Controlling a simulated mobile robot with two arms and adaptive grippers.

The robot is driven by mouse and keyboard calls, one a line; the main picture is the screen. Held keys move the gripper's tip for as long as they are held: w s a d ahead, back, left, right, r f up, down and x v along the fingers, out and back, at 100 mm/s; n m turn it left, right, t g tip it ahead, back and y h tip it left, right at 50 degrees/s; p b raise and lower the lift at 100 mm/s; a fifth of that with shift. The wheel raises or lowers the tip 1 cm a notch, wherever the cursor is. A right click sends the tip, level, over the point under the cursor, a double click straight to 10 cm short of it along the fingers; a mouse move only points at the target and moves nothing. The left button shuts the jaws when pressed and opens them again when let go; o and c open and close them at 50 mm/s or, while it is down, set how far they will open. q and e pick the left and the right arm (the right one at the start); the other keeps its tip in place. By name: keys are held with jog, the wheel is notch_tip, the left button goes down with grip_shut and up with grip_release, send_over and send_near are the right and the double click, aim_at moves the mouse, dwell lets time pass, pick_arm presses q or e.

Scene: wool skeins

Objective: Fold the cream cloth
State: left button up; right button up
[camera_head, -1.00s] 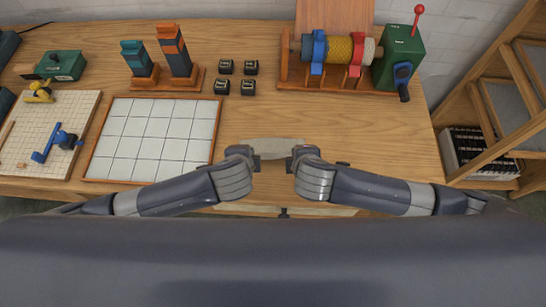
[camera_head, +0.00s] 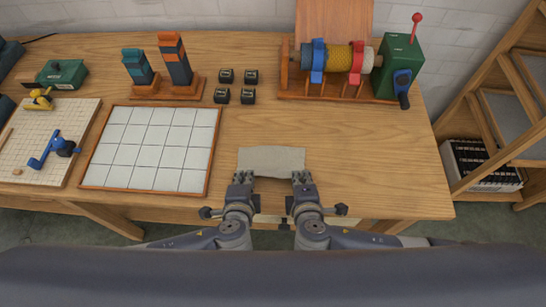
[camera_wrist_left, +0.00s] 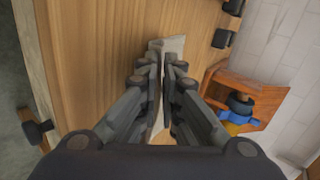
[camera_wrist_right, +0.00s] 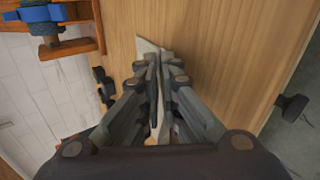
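The cream cloth (camera_head: 272,158) lies as a small flat strip near the front edge of the wooden table, in the middle of the head view. My left gripper (camera_head: 243,177) is at its near left corner and my right gripper (camera_head: 302,177) at its near right corner, both pointing away from me. In the left wrist view the fingers (camera_wrist_left: 160,68) are close together with cloth (camera_wrist_left: 172,44) between and beyond them. In the right wrist view the fingers (camera_wrist_right: 163,68) are also close together on the cloth (camera_wrist_right: 146,46). The fingers hide the cloth's near edge.
A wood-framed tiled board (camera_head: 152,150) lies left of the cloth. Several small black blocks (camera_head: 235,85) and a post stand (camera_head: 168,88) are behind it. A winder with a green housing (camera_head: 397,68) stands at the back right. The table right of the cloth is clear.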

pick_arm(q)
jog(key=o, duration=0.7)
jog(key=shift+c, duration=0.2)
pick_arm(e)
jog(key=o, duration=0.7)
